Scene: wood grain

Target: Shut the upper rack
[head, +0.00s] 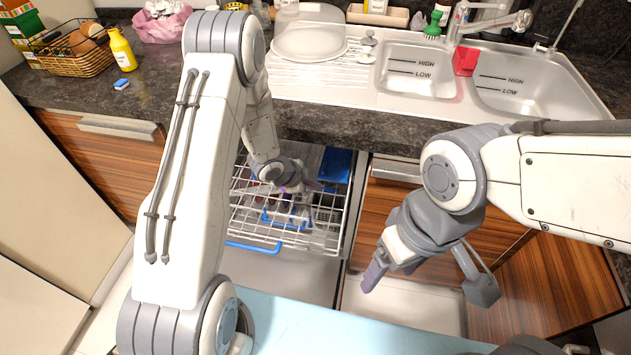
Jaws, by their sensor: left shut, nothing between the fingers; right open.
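The upper rack (328,238) is a white wire dishwasher basket with a blue front handle (254,246). It is pulled out of the dishwasher under the counter, and part of it is hidden behind my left arm. Blurred items stand in it. My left gripper (300,190) is shut and empty, over the rear part of the rack; I cannot tell whether it touches the rack. My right gripper (420,280) is open and empty, to the right of the rack, in front of the wooden cabinet.
Wooden cabinet fronts (395,215) flank the dishwasher. A light blue surface (330,325) lies at the bottom.

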